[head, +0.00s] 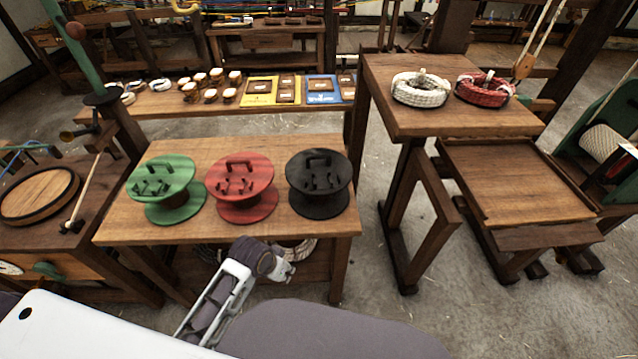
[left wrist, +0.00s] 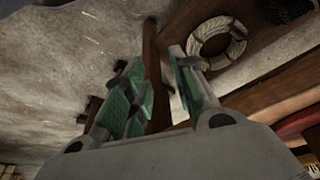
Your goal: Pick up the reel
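Three reels stand on a wooden table (head: 120,222): a green reel (head: 165,180), a red reel (head: 240,180) and a black reel (head: 319,175). Each has a handle-like bracket on its top disc. My left gripper (head: 288,267) is in front of the table's front edge, below the reels and apart from them. In the left wrist view my left gripper (left wrist: 158,75) has its two green-padded fingers apart with nothing held between them. No reel is recognisable in that view. My right gripper is not in view.
A white rope coil (left wrist: 216,40) lies low by the table, partly hidden in the head view. A higher stand (head: 400,120) at right holds a white coil (head: 420,90) and a red coil (head: 484,88). A round wooden lid (head: 38,193) is at left. Floor is clear between table and stand.

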